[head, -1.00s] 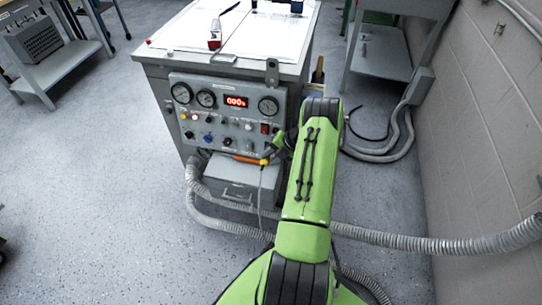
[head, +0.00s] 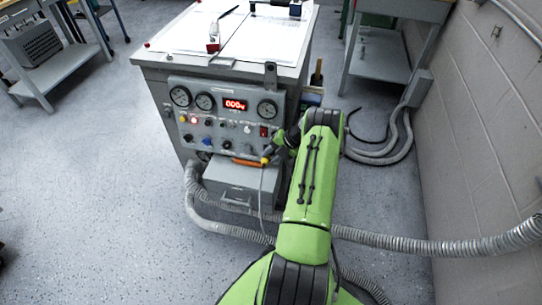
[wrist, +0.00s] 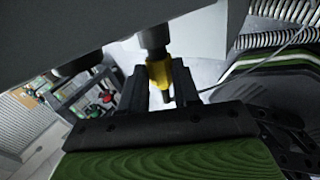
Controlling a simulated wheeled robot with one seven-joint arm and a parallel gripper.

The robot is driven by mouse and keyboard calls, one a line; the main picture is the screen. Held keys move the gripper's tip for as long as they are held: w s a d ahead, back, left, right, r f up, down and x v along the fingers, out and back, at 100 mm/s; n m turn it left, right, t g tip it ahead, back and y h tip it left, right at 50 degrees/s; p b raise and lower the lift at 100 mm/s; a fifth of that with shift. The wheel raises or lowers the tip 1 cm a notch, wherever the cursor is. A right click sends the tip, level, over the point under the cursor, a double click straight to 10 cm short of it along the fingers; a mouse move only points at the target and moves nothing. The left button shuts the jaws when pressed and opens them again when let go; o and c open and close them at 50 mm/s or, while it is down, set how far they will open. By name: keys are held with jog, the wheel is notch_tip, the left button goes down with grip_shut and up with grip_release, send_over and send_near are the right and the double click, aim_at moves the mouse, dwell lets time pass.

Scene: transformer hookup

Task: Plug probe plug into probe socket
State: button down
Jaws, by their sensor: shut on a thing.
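My gripper (wrist: 160,88) is shut on the yellow probe plug (wrist: 160,72), which sits between its two dark fingers. A grey cylindrical part (wrist: 154,38) extends from the yellow body up to the grey surface above it in the wrist view. I cannot tell whether the plug is seated in the probe socket, which is hidden or not distinct. In the head view, the yellow plug (head: 265,160) and my gripper are small, at the lower right of the grey control panel (head: 222,121). An orange piece (head: 244,161) shows just left of the plug.
The panel has gauges, a red display (head: 235,104) and several knobs; a dark knob (wrist: 76,62) is close left of my gripper in the wrist view. A grey box (head: 238,183) stands below the panel. A thin cable (head: 261,195) hangs there, and ribbed hoses (head: 430,244) cross the floor.

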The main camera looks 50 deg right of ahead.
jog(key=shift+w+d, duration=0.25)
jog(key=shift+d, duration=0.25)
jog(key=c, duration=0.7)
grip_release()
jog(key=shift+f, duration=0.1)
jog(key=shift+c, duration=0.2)
jog(key=p+v, duration=0.4)
jog(key=v, duration=1.1)
jog(key=shift+s+r, duration=0.2)
jog(key=shift+r, duration=0.1)
jog(key=shift+d, duration=0.1)
